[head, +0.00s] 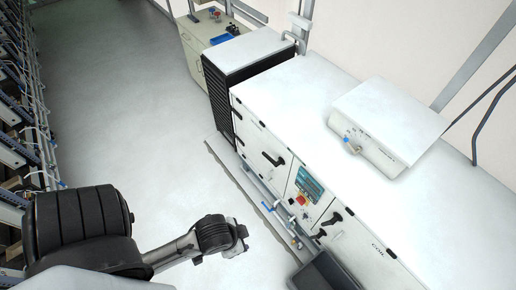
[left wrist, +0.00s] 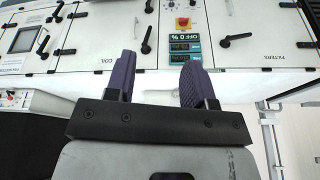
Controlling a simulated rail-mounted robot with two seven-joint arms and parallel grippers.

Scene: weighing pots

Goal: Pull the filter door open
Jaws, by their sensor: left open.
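The filter door (left wrist: 268,30) is a white panel with a FILTERS label on the machine's front, at the right of the left wrist view. Its black lever handle (left wrist: 235,39) is near its left edge. In the head view the door (head: 254,139) is at the machine's far end, with the handle (head: 272,160) on it; the door looks closed. My left gripper (left wrist: 160,82) is open, its two purple fingers apart with nothing between them. In the head view my left gripper (head: 241,240) is over the floor, in front of the machine and apart from the handle. My right gripper is not seen.
Low pipes (head: 277,212) run along the machine's front. A rack stands at the left. The floor (head: 120,110) between is clear.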

